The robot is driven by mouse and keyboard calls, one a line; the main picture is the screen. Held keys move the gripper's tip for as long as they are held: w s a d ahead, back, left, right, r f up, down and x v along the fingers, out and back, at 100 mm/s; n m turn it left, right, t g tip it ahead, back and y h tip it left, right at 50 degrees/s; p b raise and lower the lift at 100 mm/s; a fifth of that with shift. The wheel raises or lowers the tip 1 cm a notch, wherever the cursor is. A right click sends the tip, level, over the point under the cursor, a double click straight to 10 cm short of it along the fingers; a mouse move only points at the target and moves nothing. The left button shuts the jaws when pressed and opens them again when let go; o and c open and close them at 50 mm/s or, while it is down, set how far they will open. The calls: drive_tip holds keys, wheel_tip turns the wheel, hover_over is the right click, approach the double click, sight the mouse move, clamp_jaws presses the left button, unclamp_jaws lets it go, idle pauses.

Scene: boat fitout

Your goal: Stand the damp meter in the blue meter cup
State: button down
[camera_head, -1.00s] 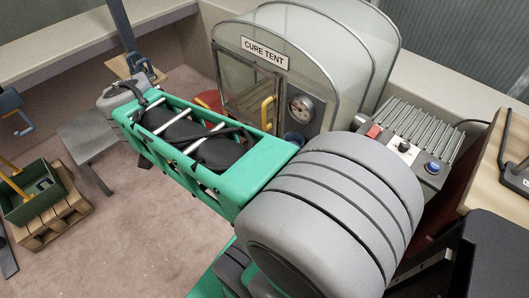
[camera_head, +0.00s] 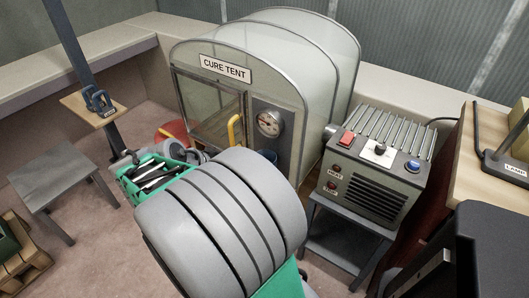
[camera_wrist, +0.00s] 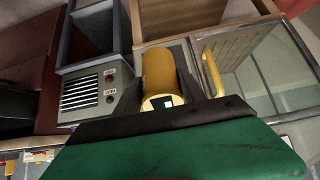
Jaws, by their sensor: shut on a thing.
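The damp meter seems to be the yellow cylinder (camera_wrist: 158,70) in the wrist view. It has a small dark display on its near end. My gripper (camera_wrist: 162,92) is shut on it, with dark fingers on both sides. In the head view my own arm hides the gripper and the meter.
The cure tent (camera_head: 285,65) has a yellow door handle (camera_head: 235,131). A grey heater box (camera_head: 365,185) stands on a stand to its right. A red round thing (camera_head: 172,133) is left of the tent. A grey table (camera_head: 57,172) and a wooden bench (camera_head: 480,150) flank the area.

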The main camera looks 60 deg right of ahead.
drive_tip(key=s+d, duration=0.2)
drive_tip(key=d, duration=1.1)
drive_tip(key=f, duration=0.1)
drive_tip(key=d+f, duration=0.1)
drive_tip(key=f, duration=0.1)
drive_tip(key=d+f+b, duration=0.1)
drive_tip(key=f, duration=0.1)
drive_tip(key=shift+s, duration=0.2)
drive_tip(key=shift+s+d+y+p, duration=0.15)
drive_tip(key=shift+d+y+p, duration=0.2)
drive_tip(key=shift+d+y, duration=0.5)
drive_tip(key=shift+s+d+t+y, duration=0.1)
drive_tip(key=shift+d+t+y, duration=0.45)
drive_tip(key=shift+y, duration=0.6)
drive_tip(key=shift+a+f, duration=0.1)
drive_tip(key=shift+f, duration=0.75)
